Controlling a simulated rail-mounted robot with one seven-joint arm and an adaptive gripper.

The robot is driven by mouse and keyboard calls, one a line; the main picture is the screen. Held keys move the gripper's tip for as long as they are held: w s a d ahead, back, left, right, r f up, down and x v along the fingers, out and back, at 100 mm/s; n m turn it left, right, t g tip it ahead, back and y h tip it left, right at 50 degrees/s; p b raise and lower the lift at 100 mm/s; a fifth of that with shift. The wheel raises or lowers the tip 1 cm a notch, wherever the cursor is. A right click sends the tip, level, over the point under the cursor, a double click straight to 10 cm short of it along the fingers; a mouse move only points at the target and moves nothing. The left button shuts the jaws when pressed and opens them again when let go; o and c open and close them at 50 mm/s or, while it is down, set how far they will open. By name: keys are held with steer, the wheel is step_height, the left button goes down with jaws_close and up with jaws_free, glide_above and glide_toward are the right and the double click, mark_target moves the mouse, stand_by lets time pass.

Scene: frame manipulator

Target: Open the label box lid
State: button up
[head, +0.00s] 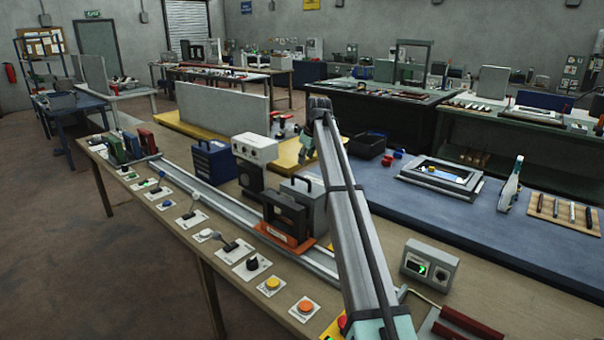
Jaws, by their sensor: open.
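No label is readable, so I cannot tell for sure which container is the label box. A blue box with a dark handle (212,161) stands behind the metal rail. A grey box with a handle on top (316,190) stands just left of my arm, beside a dark box with an orange base (284,215). All three look closed. My arm rises from the bottom edge across the middle of the view and partly covers the bench.
A white two-knob unit (254,149) stands between the boxes. A metal rail (232,208) runs along the bench, with buttons and levers in front.

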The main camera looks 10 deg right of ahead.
mark_target(301, 178)
steer(key=p+x, duration=0.2)
steer(key=x, duration=0.8)
steer(key=shift+w+a+f, duration=0.1)
steer(key=shift+f, duration=0.15)
jaws_close()
